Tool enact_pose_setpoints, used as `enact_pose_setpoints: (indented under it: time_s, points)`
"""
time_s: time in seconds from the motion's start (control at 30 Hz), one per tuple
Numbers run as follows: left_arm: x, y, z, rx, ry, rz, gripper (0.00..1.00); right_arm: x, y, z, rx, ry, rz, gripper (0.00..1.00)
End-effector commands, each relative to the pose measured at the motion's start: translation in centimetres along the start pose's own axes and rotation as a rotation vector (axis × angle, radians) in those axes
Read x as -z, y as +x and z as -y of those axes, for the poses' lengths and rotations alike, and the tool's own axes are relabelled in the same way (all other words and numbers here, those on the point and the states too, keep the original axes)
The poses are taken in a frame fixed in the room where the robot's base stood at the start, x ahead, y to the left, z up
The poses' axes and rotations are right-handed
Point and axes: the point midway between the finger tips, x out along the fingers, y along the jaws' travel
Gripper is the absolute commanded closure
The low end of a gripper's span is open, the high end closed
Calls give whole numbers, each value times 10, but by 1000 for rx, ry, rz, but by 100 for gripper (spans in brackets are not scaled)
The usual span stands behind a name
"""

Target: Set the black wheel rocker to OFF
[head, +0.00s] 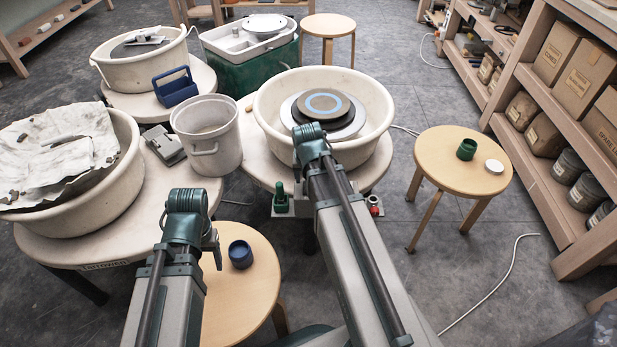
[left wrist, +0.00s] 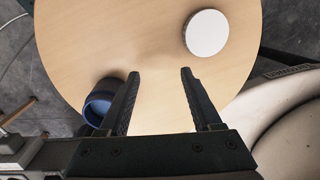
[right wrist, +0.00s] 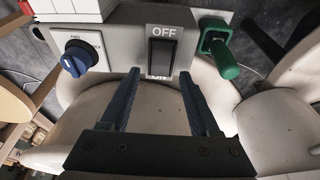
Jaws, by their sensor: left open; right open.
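The black wheel rocker (right wrist: 161,57) sits in a grey control panel (right wrist: 122,32) in the right wrist view. OFF is printed above it, and a label below it is partly hidden. I cannot tell which end is pressed in. My right gripper (right wrist: 159,73) is open and empty, its fingertips just below the rocker, one to each side; contact is unclear. In the head view my right arm hides the rocker. My left gripper (left wrist: 160,71) is open and empty above a round wooden stool (left wrist: 150,35), with a blue cup (left wrist: 101,102) beside one finger.
A blue knob (right wrist: 78,57) and a green lever (right wrist: 218,52) flank the rocker. A white disc (left wrist: 206,33) lies on the stool. A wheel basin (head: 268,98), a grey bucket (head: 208,135) and another stool (head: 450,170) stand around. Floor at the right is mostly open.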

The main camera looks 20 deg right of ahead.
Motion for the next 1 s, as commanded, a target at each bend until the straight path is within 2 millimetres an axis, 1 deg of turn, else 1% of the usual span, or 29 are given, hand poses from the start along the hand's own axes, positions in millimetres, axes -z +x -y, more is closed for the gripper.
enact_pose_setpoints:
  time_s: [0.03,0.27,0.7,0.83,1.0]
  points:
    - [0,-8,1,1,-1,0,34,1,-8,0,0,0,0,38]
    - [-2,-37,4,1,-5,2,34,1,-39,0,0,-1,0,38]
    - [-7,-105,9,-10,-8,2,34,1,-111,0,0,-1,0,38]
    - [-7,-120,10,-10,-8,2,34,1,-126,0,0,0,0,38]
    - [-8,-126,11,-10,-8,2,34,0,-132,0,0,0,0,38]
